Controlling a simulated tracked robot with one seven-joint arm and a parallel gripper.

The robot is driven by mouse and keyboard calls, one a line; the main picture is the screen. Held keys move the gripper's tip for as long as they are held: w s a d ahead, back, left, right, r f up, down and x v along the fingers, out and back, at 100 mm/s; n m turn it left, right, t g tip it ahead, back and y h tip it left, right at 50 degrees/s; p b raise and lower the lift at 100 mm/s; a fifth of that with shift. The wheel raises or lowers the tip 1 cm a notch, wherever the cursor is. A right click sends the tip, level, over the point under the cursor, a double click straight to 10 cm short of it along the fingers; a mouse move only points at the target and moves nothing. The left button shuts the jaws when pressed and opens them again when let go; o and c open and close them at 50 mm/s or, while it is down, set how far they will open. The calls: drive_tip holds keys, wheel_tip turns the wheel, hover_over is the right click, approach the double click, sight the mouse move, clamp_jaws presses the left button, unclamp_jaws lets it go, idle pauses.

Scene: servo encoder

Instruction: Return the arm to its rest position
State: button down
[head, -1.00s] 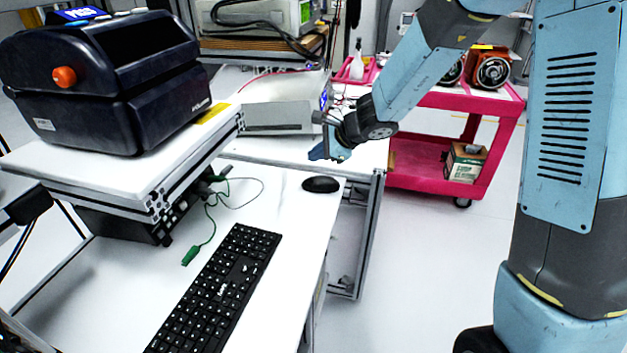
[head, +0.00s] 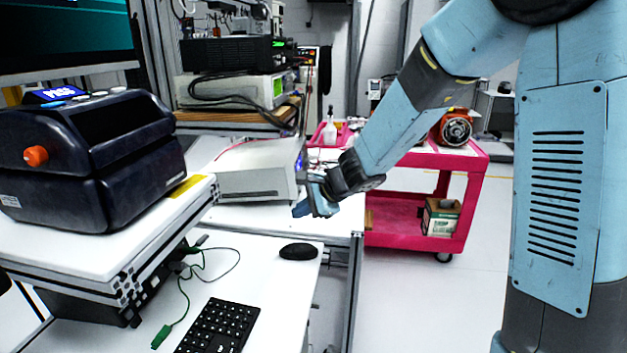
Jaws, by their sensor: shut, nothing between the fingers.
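My gripper (head: 306,202) is at the end of my blue arm, in the middle of the head view. It is shut with nothing in it. It hangs in the air in front of the white bench, close to the right of the white box-shaped instrument (head: 255,182) in the picture. I cannot tell whether any gap separates them in depth. My arm reaches in from the upper right, bent at the elbow.
A black machine with an orange knob (head: 90,160) stands on a raised white platform at left. A keyboard (head: 217,328) and black mouse (head: 298,252) lie on the white desk. A pink cart (head: 470,200) stands behind my arm. Floor at lower right is clear.

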drive_tip(key=s+d+r+n+h, duration=0.2)
drive_tip(key=s+d+r+n, duration=0.5)
drive_tip(key=s+d+r, duration=0.45)
drive_tip(key=s+d+r+n+h, duration=0.1)
drive_tip(key=s+d+n+h, duration=0.1)
drive_tip(key=s+d, duration=0.5)
drive_tip(key=s+d+r+n+t+h, duration=0.1)
drive_tip(key=s+d+r+n+h, duration=0.1)
drive_tip(key=s+d, duration=0.5)
drive_tip(key=d+n+h, duration=0.1)
drive_tip(key=d+h, duration=0.1)
drive_tip(key=d, duration=0.1)
drive_tip(key=shift+d+r+t, duration=0.25)
drive_tip(key=shift+t, duration=0.05)
